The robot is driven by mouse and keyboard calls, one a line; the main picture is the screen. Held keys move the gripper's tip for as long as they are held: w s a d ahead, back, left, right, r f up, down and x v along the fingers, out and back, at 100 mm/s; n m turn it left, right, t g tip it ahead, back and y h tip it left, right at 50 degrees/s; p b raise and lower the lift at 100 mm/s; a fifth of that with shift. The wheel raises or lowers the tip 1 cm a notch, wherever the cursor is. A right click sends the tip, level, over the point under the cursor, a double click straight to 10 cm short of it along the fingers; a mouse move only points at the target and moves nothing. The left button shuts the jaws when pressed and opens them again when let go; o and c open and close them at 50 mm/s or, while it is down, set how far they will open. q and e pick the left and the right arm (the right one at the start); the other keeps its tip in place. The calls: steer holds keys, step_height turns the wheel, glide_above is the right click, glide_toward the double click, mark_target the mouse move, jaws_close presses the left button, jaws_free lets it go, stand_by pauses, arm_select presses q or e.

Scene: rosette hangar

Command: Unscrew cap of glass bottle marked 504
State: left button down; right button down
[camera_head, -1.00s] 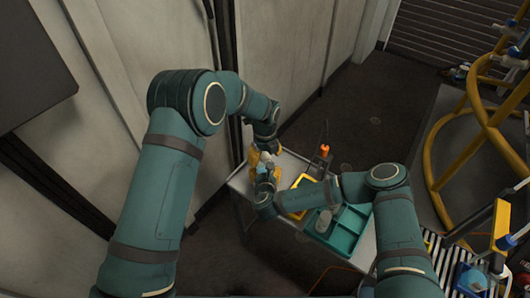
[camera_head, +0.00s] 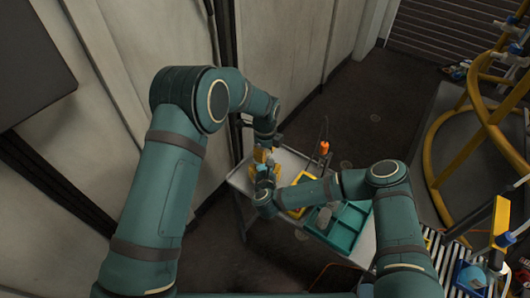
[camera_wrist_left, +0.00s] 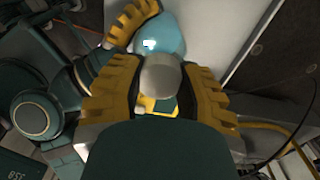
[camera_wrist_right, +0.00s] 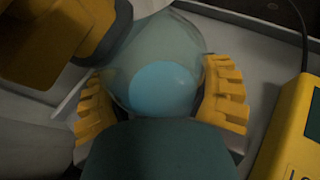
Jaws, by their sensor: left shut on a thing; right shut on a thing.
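A clear glass bottle with blue liquid (camera_wrist_right: 165,80) stands between the yellow fingers of my right gripper (camera_wrist_right: 162,95), which is shut on its body. The bottle also shows in the left wrist view (camera_wrist_left: 160,38). Its pale grey cap (camera_wrist_left: 160,76) sits between the yellow fingers of my left gripper (camera_wrist_left: 160,95), which is shut on it. I cannot tell whether the cap is still seated on the neck. No 504 marking is readable. In the head view both grippers meet over the table's left end and mostly hide the bottle.
The wall is close on the left. Yellow rails (camera_head: 435,165) stand at the right.

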arm_select(q)
steer(key=shift+a+n, duration=0.1)
steer(key=shift+n, duration=0.6)
steer(key=c, duration=0.7)
jaws_free()
